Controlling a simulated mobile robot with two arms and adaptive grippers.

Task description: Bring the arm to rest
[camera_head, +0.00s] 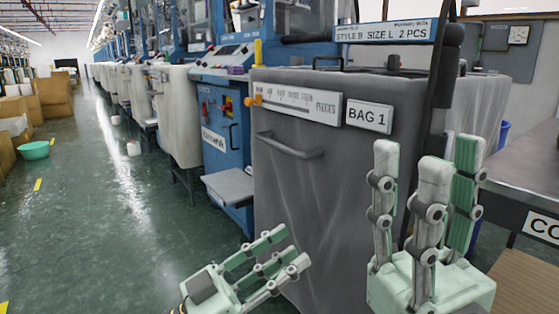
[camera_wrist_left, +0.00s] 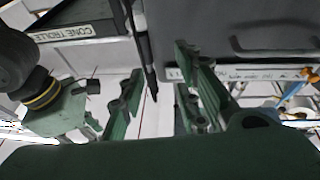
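My left gripper (camera_head: 284,248) is low in the head view, in front of the lower part of a grey bin marked BAG 1 (camera_head: 300,185). Its fingers point up and to the right. In the left wrist view its fingers (camera_wrist_left: 157,68) stand apart with nothing between them. My right gripper (camera_head: 428,160) is at the right of the head view, pointing up. Its fingers are spread and hold nothing. Its fingers overlap the right side of the bin in the picture; I cannot tell how close they are.
A dark table (camera_head: 520,165) stands at the right, by my right gripper. Blue knitting machines (camera_head: 222,130) line the back. The green floor aisle (camera_head: 95,235) at the left is mostly clear, with a teal basin (camera_head: 34,150) and cardboard boxes (camera_head: 54,95) along its far side.

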